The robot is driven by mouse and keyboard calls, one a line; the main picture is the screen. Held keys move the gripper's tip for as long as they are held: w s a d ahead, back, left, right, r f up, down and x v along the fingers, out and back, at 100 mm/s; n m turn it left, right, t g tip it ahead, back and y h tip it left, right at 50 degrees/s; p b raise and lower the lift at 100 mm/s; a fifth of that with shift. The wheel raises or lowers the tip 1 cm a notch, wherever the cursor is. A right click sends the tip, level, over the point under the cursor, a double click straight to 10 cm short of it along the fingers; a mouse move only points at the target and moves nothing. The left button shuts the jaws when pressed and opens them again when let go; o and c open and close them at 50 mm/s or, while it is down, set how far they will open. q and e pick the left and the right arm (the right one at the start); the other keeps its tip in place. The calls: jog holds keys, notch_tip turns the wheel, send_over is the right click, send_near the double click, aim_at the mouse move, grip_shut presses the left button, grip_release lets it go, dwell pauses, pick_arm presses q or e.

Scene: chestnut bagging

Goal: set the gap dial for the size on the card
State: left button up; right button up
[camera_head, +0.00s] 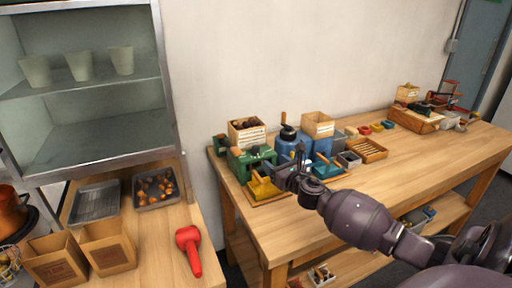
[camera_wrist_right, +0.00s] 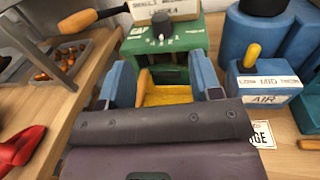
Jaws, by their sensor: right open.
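The green machine (camera_head: 243,163) stands at the left end of the long workbench, and its green body (camera_wrist_right: 190,38) fills the top of the right wrist view. A dark round dial knob (camera_wrist_right: 162,22) sits on its face above small pale marks, too small to read. My right gripper (camera_head: 286,172) is at the machine's front. In the wrist view its two blue fingers (camera_wrist_right: 161,78) are apart, on either side of the yellow chute (camera_wrist_right: 168,95), below the knob and not on it. A white card (camera_wrist_right: 262,135), partly hidden, shows letters ending "RGE". My left gripper is out of view.
A blue box marked AIR (camera_wrist_right: 262,88) with a yellow lever stands right of the machine. The bench front is clear.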

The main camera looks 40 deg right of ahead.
aim_at(257, 149)
jog(key=w, duration=0.7)
jog(key=w+d+b, duration=0.1)
jog(key=w, duration=0.2)
jog(key=shift+w+d, duration=0.1)
jog(key=shift+w, duration=0.2)
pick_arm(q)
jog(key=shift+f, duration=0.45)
pick_arm(e)
jog(key=c, duration=0.9)
jog(key=shift+a+r+m+g+h+p, duration=0.15)
jog(key=shift+m+h+p, duration=0.15)
jog(key=shift+m+h, duration=0.35)
jog(key=shift+a+m+g+h+p, duration=0.15)
jog(key=shift+m+h+p, duration=0.2)
jog(key=shift+h, duration=0.6)
jog(key=m+g+h, duration=0.1)
jog(key=h, duration=0.1)
jog(key=shift+w+m+h+p, duration=0.1)
jog(key=shift+m+h+p, duration=0.2)
jog(key=shift+m+p, duration=0.1)
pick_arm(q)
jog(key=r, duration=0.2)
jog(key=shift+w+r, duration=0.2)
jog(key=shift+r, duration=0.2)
pick_arm(e)
jog(key=shift+m+g+h, duration=0.3)
jog(key=shift+m+h, duration=0.1)
jog(key=shift+h, duration=0.2)
